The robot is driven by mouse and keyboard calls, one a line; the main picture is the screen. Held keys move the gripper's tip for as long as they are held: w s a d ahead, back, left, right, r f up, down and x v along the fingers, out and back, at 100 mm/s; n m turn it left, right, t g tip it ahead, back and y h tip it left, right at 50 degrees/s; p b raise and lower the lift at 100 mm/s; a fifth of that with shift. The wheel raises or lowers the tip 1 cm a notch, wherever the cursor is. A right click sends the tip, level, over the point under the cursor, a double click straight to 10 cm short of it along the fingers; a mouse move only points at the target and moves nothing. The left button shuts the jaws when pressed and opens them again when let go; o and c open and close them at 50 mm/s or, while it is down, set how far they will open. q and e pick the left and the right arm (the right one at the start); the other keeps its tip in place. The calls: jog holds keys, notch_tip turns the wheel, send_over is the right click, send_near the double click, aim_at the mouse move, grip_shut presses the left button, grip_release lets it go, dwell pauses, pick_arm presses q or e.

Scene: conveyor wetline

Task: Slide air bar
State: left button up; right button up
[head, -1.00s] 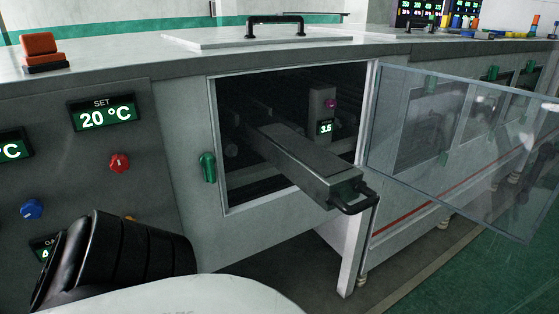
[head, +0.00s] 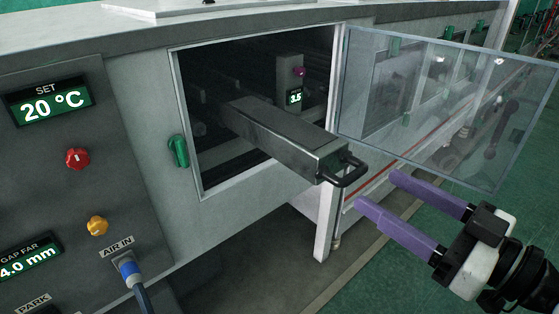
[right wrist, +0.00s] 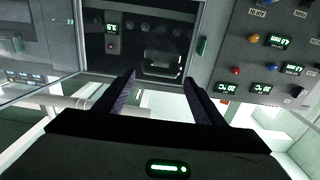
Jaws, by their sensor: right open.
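The air bar (head: 285,138) is a long grey metal box with a black handle (head: 350,171) on its near end. It sticks out of the dark opening in the machine's front, with its far part inside. My right gripper (head: 376,195) is open and empty, with purple fingers, just right of and below the handle, apart from it. In the right wrist view, the air bar's end (right wrist: 163,64) shows beyond and between the two open fingers (right wrist: 158,80). My left gripper is not in view.
A transparent door (head: 440,100) stands open to the right of the opening, close above my right gripper. A green latch (head: 178,151) is left of the opening. A control panel (head: 70,190) with knobs, displays and a plugged blue hose is at far left. The floor below is clear.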

aim_at(333, 165)
jog(key=shift+o, duration=0.4)
jog(key=p+x, duration=0.2)
jog(key=x, duration=0.7)
jog(key=shift+w+a+r+p, duration=0.1)
jog(key=shift+w+a+p, duration=0.1)
jog(key=shift+a+p, duration=0.15)
jog(key=shift+w+a, duration=0.35)
jog(key=shift+a, duration=0.05)
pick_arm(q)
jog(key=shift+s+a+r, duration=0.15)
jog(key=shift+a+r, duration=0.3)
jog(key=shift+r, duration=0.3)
